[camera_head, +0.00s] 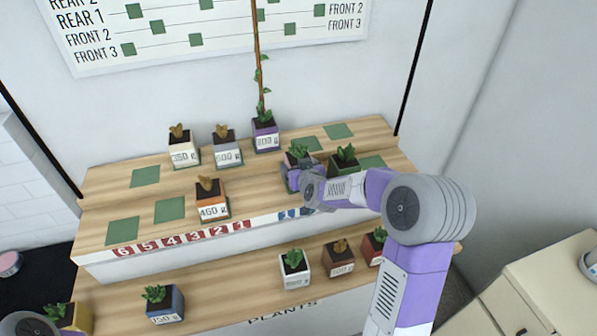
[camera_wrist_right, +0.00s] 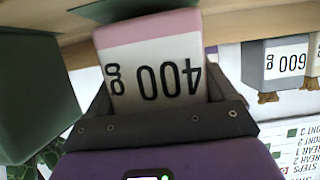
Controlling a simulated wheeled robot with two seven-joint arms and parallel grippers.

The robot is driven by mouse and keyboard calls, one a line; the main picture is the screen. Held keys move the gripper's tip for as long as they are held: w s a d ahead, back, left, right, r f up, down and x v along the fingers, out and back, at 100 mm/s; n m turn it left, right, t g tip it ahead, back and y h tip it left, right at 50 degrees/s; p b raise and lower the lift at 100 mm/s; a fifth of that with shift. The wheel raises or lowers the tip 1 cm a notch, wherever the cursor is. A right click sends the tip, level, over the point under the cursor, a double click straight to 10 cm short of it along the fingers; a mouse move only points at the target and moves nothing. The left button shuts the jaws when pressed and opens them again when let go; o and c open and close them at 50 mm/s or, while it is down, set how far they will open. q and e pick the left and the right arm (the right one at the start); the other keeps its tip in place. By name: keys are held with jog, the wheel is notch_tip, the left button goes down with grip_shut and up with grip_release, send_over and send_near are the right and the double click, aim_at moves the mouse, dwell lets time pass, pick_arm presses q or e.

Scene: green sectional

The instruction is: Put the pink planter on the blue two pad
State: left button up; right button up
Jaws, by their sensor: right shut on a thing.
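My right gripper (camera_head: 296,178) is shut on the pink planter, which holds a small green plant (camera_head: 298,152). In the right wrist view the pink planter (camera_wrist_right: 148,28) sits between the fingers (camera_wrist_right: 160,92), with its white 400 g label upside down. In the head view the gripper and forearm hide most of the planter, at the right part of the upper shelf. I cannot tell whether it touches the shelf. Blue number tags (camera_head: 285,216) are on the shelf's front edge, partly behind my right arm; the pad behind them is hidden. My left gripper is out of view.
A green planter (camera_head: 343,161) stands close right of the held one. A grey planter (camera_head: 227,151), a purple planter (camera_head: 266,135) with a tall stem and an orange planter (camera_head: 211,199) stand to the left. Bare green pads (camera_head: 338,131) lie behind. Several planters stand on the lower shelf (camera_head: 222,296).

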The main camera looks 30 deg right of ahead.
jog(key=shift+w+f, duration=0.1)
jog(key=shift+f, duration=0.35)
jog(key=shift+f, duration=0.1)
jog(key=o, duration=1.2)
